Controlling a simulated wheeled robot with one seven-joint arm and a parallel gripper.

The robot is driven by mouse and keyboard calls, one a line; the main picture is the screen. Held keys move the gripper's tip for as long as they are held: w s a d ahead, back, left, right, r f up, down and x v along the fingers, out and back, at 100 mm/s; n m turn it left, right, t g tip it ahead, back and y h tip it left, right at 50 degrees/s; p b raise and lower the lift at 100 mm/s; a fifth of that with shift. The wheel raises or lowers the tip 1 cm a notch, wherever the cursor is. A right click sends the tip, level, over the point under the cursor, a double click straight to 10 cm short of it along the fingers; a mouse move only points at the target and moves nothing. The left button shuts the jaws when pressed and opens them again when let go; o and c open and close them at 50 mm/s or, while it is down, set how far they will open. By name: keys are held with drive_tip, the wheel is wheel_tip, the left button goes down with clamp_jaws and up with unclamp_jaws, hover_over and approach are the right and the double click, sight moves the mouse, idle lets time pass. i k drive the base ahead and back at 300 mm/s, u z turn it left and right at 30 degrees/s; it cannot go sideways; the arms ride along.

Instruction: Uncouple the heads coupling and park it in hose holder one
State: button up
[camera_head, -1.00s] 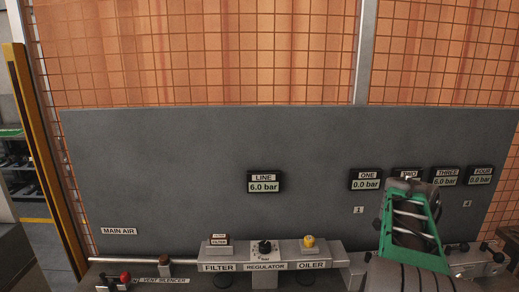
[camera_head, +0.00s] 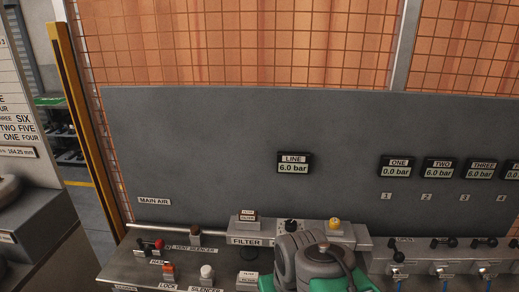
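My arm (camera_head: 312,262) shows at the bottom middle as grey and green links, and its end is below the picture, so my gripper is not in view. I cannot make out the heads coupling or hose holder one in this view. The pressure displays for ONE (camera_head: 399,167), TWO (camera_head: 438,168) and THREE (camera_head: 483,170) are on the grey panel (camera_head: 220,140) at the right. ONE reads 0.0 bar; TWO and THREE read 6.0 bar. Number labels sit below them. Under the labels is a row of outlets (camera_head: 440,268) with black handles and blue parts, cut off by the lower edge.
The LINE display (camera_head: 293,163) reads 6.0 bar. My arm partly covers the filter and regulator unit (camera_head: 248,232). A yellow post (camera_head: 88,130) and grey equipment (camera_head: 35,215) stand at the left.

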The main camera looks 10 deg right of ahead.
sight(397, 277)
drive_tip(key=z, duration=1.4)
